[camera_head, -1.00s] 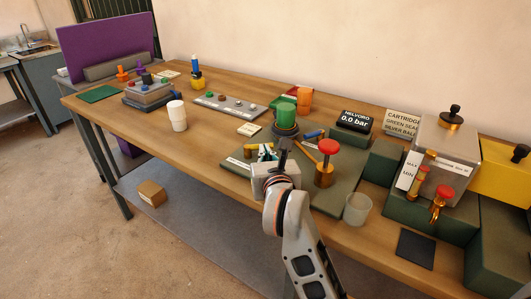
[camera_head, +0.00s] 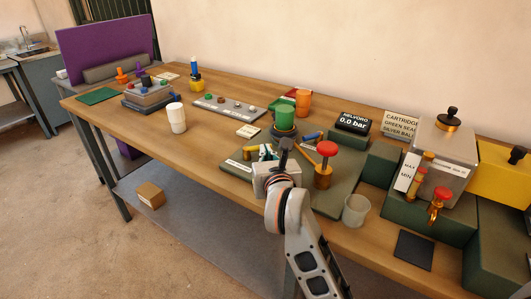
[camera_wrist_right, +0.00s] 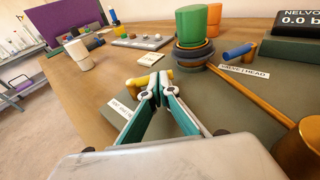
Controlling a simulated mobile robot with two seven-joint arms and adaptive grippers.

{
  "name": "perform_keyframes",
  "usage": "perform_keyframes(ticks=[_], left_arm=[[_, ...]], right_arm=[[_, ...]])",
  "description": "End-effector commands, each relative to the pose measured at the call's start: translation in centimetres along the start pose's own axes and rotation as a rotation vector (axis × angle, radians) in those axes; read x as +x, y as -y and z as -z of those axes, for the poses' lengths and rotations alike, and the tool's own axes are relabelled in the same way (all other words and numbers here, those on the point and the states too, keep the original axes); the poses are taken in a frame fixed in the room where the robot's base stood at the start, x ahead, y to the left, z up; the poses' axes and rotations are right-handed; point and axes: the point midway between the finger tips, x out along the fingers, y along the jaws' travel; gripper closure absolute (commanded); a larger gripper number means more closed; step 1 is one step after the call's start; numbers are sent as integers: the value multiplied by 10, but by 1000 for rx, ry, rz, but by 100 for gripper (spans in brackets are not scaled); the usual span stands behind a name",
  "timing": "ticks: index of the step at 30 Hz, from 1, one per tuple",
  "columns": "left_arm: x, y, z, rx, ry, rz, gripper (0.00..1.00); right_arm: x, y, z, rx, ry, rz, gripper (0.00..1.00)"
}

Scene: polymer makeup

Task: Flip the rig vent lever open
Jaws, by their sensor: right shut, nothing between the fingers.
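A small yellow lever (camera_wrist_right: 163,74) shows just beyond my right fingertips in the wrist view; the fingers partly hide it, and I cannot tell whether they touch it. A white label (camera_wrist_right: 121,108), hard to read, lies beside it on the green rig plate (camera_wrist_right: 225,110). The lever looks like the rig vent lever, and its position is unclear. My right gripper (camera_wrist_right: 154,84) is shut and empty, low over the plate; in the head view it (camera_head: 265,152) is near the plate's left part. My left gripper is not in view.
A blue lever (camera_wrist_right: 238,51) with its own label, a green-topped cylinder (camera_head: 285,118), an orange rod (camera_wrist_right: 245,95) and a red-knobbed brass post (camera_head: 325,165) stand close by. A clear cup (camera_head: 356,210) is at the right.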

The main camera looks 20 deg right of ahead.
Motion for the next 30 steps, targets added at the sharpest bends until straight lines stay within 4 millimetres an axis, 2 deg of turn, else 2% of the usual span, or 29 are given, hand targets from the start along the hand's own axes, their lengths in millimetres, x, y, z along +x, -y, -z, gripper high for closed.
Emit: perform_keyframes(ticks=[16,30], left_arm=[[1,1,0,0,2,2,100],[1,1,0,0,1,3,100]], right_arm=[[15,7,-3,0,0,1,100],[18,8,-3,0,-1,0,100]])
